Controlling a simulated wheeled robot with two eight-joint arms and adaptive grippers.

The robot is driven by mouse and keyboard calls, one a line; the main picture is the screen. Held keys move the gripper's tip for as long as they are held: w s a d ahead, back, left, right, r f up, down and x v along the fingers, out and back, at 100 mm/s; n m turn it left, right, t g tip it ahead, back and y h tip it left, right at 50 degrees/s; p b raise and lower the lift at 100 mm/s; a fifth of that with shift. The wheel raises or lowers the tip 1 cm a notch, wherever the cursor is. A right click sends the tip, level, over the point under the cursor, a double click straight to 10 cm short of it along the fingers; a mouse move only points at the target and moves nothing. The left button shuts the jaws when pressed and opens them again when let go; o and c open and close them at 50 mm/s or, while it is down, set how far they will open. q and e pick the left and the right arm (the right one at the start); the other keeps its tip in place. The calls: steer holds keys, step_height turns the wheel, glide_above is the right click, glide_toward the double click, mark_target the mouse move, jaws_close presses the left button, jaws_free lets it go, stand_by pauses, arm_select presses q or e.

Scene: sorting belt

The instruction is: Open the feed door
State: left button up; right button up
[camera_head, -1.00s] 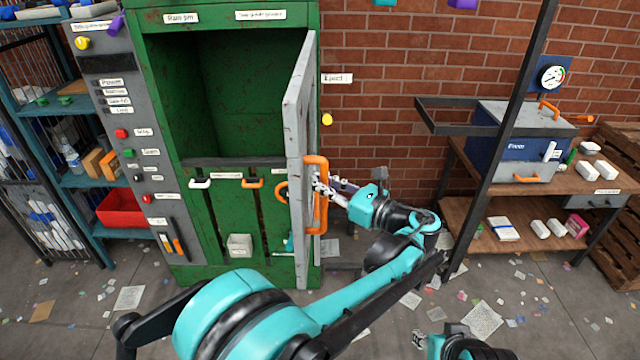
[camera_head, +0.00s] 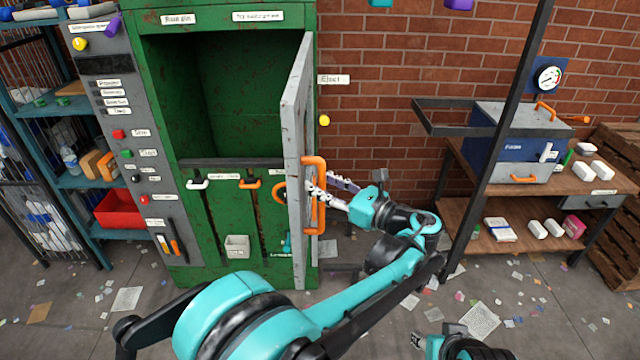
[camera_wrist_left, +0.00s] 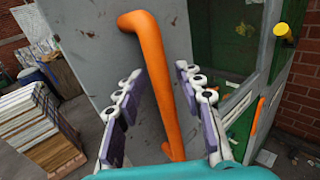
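The feed door (camera_head: 296,125) is a grey scuffed panel standing swung out from the green cabinet (camera_head: 165,60), seen nearly edge-on in the head view. The dark compartment behind it is exposed. An orange bar handle (camera_head: 316,200) is on the door's outer face; it also shows in the left wrist view (camera_wrist_left: 155,75). My left gripper (camera_head: 328,188) is at the handle with its fingers spread. In the wrist view the fingers (camera_wrist_left: 157,90) stand apart on either side of the handle, with gaps. Part of my right arm's end (camera_head: 428,342) shows at the bottom; its fingers are unclear.
A dark post and frame (camera_head: 490,160) stand right of my left arm. A workbench (camera_head: 520,205) with a blue box (camera_head: 508,148) is further right. A control panel (camera_head: 130,130) and shelves with a red bin (camera_head: 118,208) are left. Paper scraps litter the floor.

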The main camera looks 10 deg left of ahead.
arm_select(q)
steer(key=v, duration=0.7)
steer(key=shift+s, duration=0.2)
